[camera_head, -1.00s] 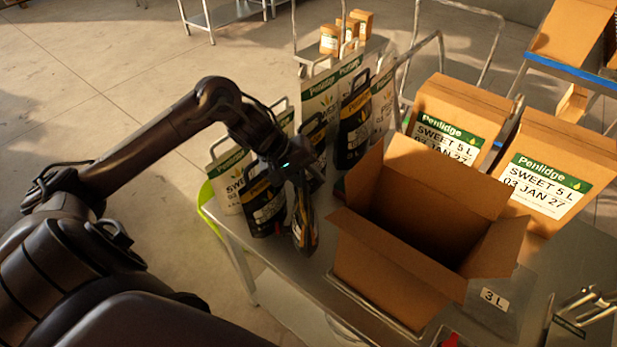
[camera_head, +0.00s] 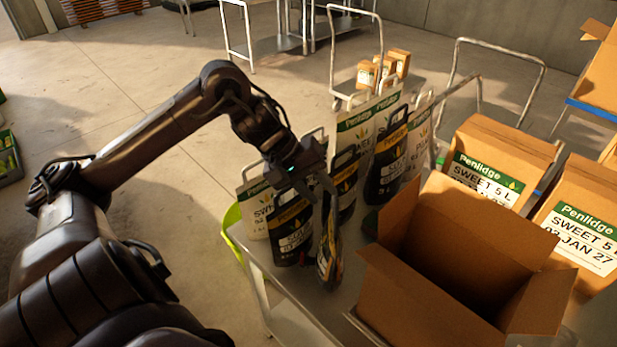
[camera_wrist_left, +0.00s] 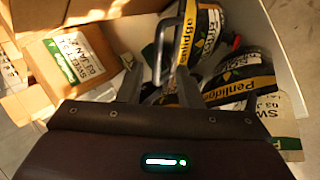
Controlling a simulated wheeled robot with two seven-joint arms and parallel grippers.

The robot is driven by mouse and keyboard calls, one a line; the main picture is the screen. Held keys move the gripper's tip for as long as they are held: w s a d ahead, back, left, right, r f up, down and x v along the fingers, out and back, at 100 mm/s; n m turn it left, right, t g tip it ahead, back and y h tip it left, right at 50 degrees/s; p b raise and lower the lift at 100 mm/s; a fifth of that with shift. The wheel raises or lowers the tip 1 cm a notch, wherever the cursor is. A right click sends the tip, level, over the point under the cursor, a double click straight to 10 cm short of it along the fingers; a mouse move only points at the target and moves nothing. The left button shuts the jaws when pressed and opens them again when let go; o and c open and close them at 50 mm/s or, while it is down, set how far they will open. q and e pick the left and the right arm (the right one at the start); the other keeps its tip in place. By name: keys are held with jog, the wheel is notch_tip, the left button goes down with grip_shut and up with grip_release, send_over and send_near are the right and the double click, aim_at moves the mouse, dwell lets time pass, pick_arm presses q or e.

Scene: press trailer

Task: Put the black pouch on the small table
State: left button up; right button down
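Several black pouches with yellow bands and white labels stand on a grey metal surface (camera_head: 316,306) in the head view. One black pouch (camera_head: 328,256) is seen nearly edge-on, right below my left gripper (camera_head: 322,190). Another black pouch (camera_head: 291,236) stands just left of it. In the left wrist view the fingers (camera_wrist_left: 157,88) are apart, with a pouch handle (camera_wrist_left: 161,50) showing between and beyond them. A black pouch (camera_wrist_left: 205,40) lies ahead of the right finger. I see no firm grip. My right gripper is not in view. I cannot tell which surface is the small table.
An open, empty-looking cardboard box (camera_head: 440,285) stands right of the pouches. Brown Penlidge cartons (camera_head: 497,165) stand behind it. White pouches (camera_head: 258,210) crowd around the black ones. Metal tables (camera_head: 272,45) and a cart with small boxes (camera_head: 383,70) stand farther back. Open floor lies left.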

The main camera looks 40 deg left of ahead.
pick_arm(q)
jog(key=shift+b+v, duration=0.3)
jog(key=shift+v, duration=1.8)
jog(key=shift+d, duration=0.1)
